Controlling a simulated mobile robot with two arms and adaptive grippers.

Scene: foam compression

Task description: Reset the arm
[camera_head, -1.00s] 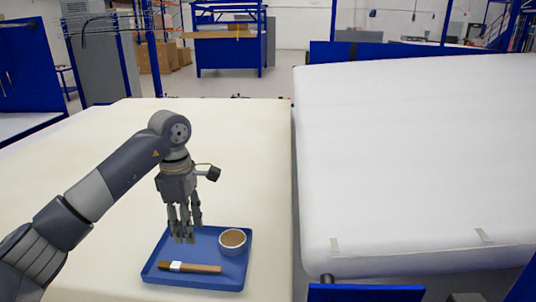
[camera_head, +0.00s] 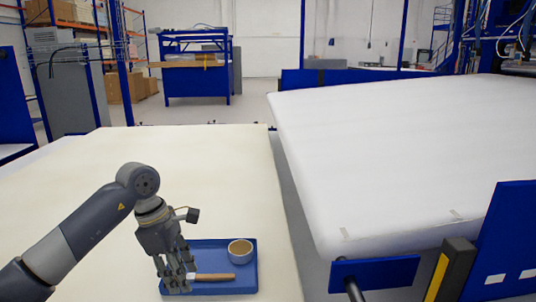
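My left gripper (camera_head: 176,272) points down over the left part of a blue tray (camera_head: 243,260) on the cream foam surface. Its fingers look spread and I see nothing held between them. A brush with a wooden handle (camera_head: 214,277) lies in the tray, and the fingers hide its bristle end. Whether the fingers touch the brush cannot be told. A round bowl (camera_head: 240,249) with a brownish inside stands at the tray's back right. My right gripper is not in view.
A large white foam block (camera_head: 410,150) lies to the right, across a narrow gap from the cream surface (camera_head: 200,165). Blue panels (camera_head: 505,235) and a black-and-yellow post (camera_head: 443,272) stand at front right. The cream surface behind the tray is clear.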

